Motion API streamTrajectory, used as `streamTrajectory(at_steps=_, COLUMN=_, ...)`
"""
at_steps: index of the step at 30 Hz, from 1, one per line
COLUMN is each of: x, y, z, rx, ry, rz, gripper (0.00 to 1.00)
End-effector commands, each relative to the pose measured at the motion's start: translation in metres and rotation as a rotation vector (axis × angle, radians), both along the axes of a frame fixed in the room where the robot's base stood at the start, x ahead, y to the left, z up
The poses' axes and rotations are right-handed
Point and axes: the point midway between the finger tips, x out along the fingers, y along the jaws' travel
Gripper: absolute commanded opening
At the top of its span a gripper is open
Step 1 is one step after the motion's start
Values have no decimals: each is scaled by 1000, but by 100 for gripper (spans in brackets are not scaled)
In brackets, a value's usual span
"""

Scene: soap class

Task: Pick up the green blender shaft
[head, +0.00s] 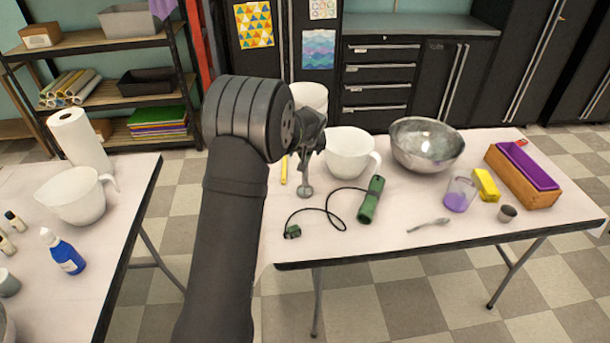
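The green blender handle (371,200) lies on the right table, with a black cord running left to a green plug (292,231). To its left is a grey metal shaft with a flared foot (305,191); I see no green on it. My gripper (307,150) is right above this shaft, at its upper end. My arm and wrist hide part of the gripper, and the fingers are small and dark. I cannot tell whether they are around the shaft or only over it, nor whether the foot touches the table.
Close to the gripper are a white pitcher (350,155), a white container (310,97) behind and a yellow stick (284,170). A metal bowl (427,146), purple cup (459,195), spoon (428,225) and wooden box (522,176) stand further right. The front middle table edge is clear.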

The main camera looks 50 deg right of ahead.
Motion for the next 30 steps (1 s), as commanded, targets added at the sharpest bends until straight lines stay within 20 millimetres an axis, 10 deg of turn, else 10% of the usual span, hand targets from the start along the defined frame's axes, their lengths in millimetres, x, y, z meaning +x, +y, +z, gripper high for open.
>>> streamTrajectory(at_steps=6, x=0, y=0, z=0, rx=-1, ry=-1, rz=0, gripper=69)
streamTrajectory(at_steps=17, x=0, y=0, z=0, rx=-1, ry=-1, rz=0, gripper=0)
streamTrajectory(at_steps=30, x=1, y=-1, z=8, rx=-3, ry=-1, rz=0, gripper=0)
